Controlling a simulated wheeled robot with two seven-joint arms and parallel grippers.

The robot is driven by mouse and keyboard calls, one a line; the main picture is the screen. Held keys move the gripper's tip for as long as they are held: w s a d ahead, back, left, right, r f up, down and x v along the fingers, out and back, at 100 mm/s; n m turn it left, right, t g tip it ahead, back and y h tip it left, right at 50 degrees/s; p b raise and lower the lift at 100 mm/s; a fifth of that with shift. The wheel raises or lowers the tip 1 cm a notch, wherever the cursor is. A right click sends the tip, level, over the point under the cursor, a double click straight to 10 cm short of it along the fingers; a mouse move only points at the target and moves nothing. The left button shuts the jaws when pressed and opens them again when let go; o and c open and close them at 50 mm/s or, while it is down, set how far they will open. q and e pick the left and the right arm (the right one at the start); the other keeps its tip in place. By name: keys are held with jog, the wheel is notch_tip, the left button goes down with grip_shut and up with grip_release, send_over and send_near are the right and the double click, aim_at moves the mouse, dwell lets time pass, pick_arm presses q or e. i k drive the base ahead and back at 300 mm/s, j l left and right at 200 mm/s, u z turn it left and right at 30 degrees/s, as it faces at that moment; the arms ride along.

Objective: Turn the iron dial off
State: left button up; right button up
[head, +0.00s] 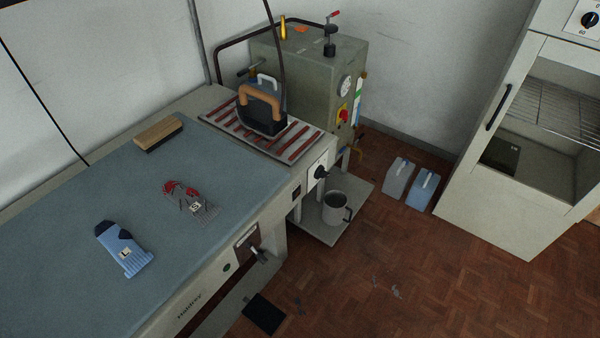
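A black dial (320,172) sits on a white plate on the front edge of the ironing table, near its far right corner. The picture is too small to read its marks or its setting. The iron (262,112), dark with an orange-brown handle, rests on a red-and-white striped pad (222,118) above and left of the dial. Neither of my grippers shows in the head view, and nothing touches the dial.
A grey-green boiler (300,70) stands behind the iron. The blue tabletop (100,200) holds a wooden block (158,134), red-handled items (182,190) and a blue folded cloth item (122,250). A metal mug (334,208) stands on a low shelf. Floor at right is mostly clear.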

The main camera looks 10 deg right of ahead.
aim_at(320, 171)
jog(key=i+l+u, duration=0.15)
jog(key=l+u, duration=0.15)
jog(key=l, duration=0.15)
jog(key=i+l+u, duration=0.1)
jog(key=l+u, duration=0.15)
jog(key=l, duration=0.2)
jog(key=l+u, duration=0.3)
jog(key=l, duration=0.15)
